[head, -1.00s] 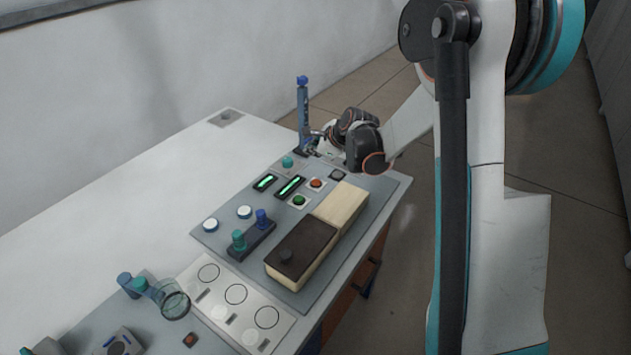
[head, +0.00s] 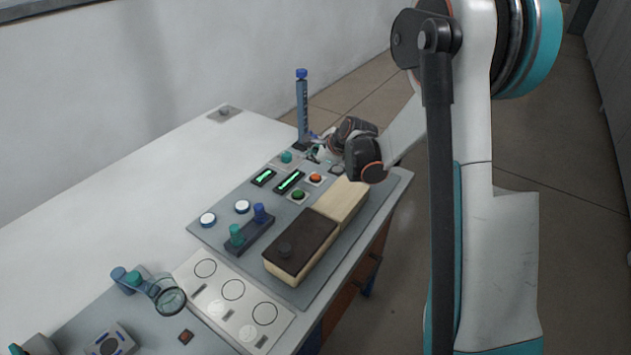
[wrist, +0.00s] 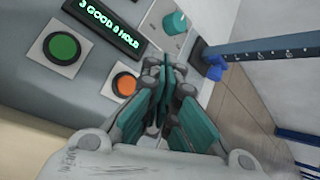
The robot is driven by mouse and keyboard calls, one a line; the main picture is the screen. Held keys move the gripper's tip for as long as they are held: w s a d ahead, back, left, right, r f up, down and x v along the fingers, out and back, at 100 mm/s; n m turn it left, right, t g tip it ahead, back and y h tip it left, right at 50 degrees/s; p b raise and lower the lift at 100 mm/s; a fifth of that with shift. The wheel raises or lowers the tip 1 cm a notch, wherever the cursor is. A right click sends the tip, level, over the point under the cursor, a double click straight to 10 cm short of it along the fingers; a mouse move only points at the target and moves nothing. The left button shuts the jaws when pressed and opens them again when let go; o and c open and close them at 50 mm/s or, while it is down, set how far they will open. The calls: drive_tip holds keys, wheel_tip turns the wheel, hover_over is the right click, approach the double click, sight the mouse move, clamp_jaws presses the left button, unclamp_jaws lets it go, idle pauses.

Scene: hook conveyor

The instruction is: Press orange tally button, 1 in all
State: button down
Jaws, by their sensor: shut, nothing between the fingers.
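The orange button (head: 316,177) sits in a pale square housing on the grey panel, at its far part. It also shows in the wrist view (wrist: 125,84), close to the left of my fingertips and partly covered by them. My gripper (wrist: 160,72) is shut and empty, its teal fingers together. In the head view my gripper (head: 318,152) is just beyond the orange button, near the panel's far end. It appears apart from the button; the exact height above the panel cannot be told.
A green button (head: 298,194) is next to the orange one, beside lit displays (head: 289,181). A teal knob (head: 286,157) and a tall blue post (head: 302,108) stand near my gripper. A wood-and-dark block (head: 300,243) lies nearer. The white tabletop at left is clear.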

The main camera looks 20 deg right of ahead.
sight(314, 177)
drive_tip(key=shift+f+b, duration=1.2)
drive_tip(key=shift+f, duration=0.85)
drive_tip(key=shift+f, duration=0.1)
drive_tip(key=shift+f+b, duration=0.25)
drive_tip(key=shift+b, duration=0.15)
drive_tip(key=shift+f+b, duration=0.35)
drive_tip(key=shift+f, duration=0.1)
drive_tip(key=shift+r, duration=0.1)
idle(0.5)
drive_tip(key=shift+r+p, duration=0.5)
drive_tip(key=shift+r, duration=0.25)
drive_tip(key=shift+r, duration=0.1)
drive_tip(key=shift+r+p, duration=1.55)
drive_tip(key=shift+r, duration=0.85)
